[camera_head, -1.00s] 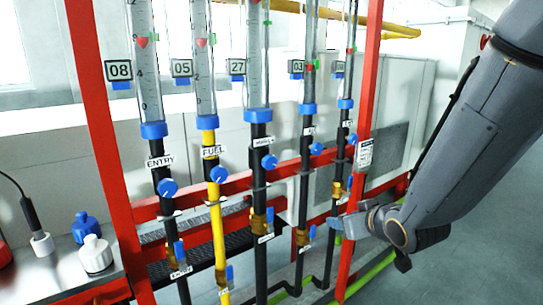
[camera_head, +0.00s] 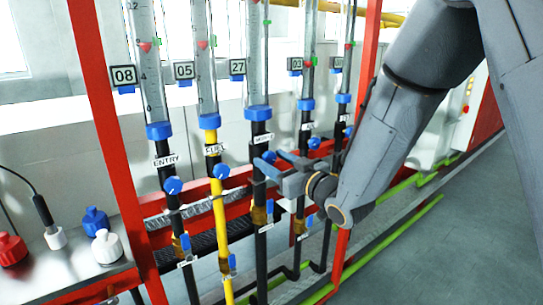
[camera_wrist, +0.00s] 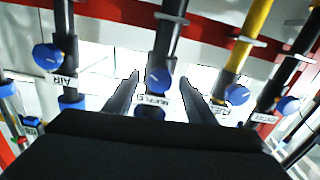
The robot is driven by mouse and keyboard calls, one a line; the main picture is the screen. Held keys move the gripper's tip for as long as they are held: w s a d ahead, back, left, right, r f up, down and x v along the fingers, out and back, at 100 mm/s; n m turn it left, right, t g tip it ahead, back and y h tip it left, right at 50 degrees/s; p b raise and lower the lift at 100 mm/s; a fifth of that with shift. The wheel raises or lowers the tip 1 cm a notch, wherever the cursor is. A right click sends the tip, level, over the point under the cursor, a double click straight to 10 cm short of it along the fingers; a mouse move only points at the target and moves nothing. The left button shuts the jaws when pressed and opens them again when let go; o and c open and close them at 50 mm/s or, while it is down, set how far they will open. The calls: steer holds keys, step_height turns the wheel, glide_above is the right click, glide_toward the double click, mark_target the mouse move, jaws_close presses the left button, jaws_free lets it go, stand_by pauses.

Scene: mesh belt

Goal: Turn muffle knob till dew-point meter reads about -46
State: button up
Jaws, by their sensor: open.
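The blue muffle knob (camera_head: 268,157) sits on the middle dark pipe, partly hidden by my gripper in the head view. In the wrist view the knob (camera_wrist: 158,78) has a pale pointer line, with the upside-down MUFFLE label (camera_wrist: 154,101) beside it. My gripper (camera_head: 276,164) is open. In the wrist view its two fingers (camera_wrist: 160,80) show one on each side of the knob; I cannot tell whether they touch it. No dew-point meter can be made out. Number plates, including 27 (camera_head: 237,67), hang by the clear tubes.
Neighbouring blue knobs are the entry knob (camera_head: 173,186), the fuel knob (camera_head: 221,171) and the air knob (camera_wrist: 47,57). A red frame post (camera_head: 100,130) stands left. A bench (camera_head: 75,270) with red, blue and white bottles is at lower left. Open floor lies right.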

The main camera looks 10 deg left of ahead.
steer(key=shift+w+a, duration=0.4)
steer(key=shift+a, duration=0.1)
steer(key=shift+d, duration=0.1)
steer(key=c, duration=1)
steer(key=shift+c, duration=0.2)
steer(key=shift+m, duration=0.3)
steer(key=m, duration=0.3)
steer(key=shift+b, duration=0.35)
steer(key=shift+m, duration=2.1)
